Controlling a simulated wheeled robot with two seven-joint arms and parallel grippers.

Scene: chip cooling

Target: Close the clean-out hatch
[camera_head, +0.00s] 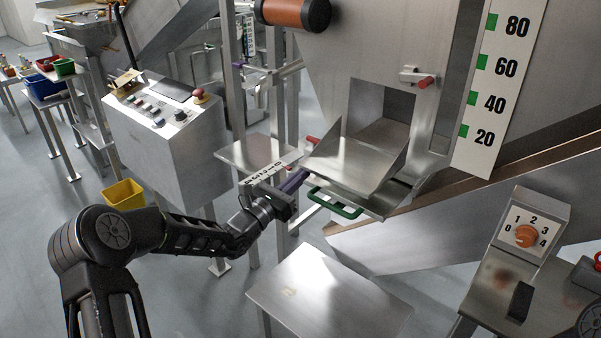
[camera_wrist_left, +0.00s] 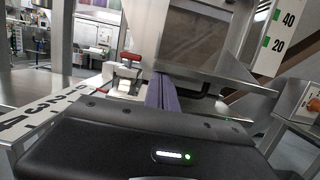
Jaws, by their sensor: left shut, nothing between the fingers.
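The clean-out hatch (camera_head: 352,166) is a bare metal flap with side plates, swung outward and down from the dark opening (camera_head: 384,132) in the big hopper. A green handle (camera_head: 336,208) sits below its front edge. Its metal also shows in the left wrist view (camera_wrist_left: 190,45), at upper middle. My left gripper (camera_head: 296,180), with purple fingers, is shut and empty just left of the hatch and green handle; contact cannot be told. Its fingers also show in the left wrist view (camera_wrist_left: 163,94). My right gripper is not in view.
A red-tipped latch (camera_head: 424,82) is on the hopper wall above right of the opening. A low metal table (camera_head: 328,298) stands below the hatch. A dial box (camera_head: 528,232) is at right, a control console (camera_head: 165,125) at left, and a yellow bin (camera_head: 123,195) on the floor.

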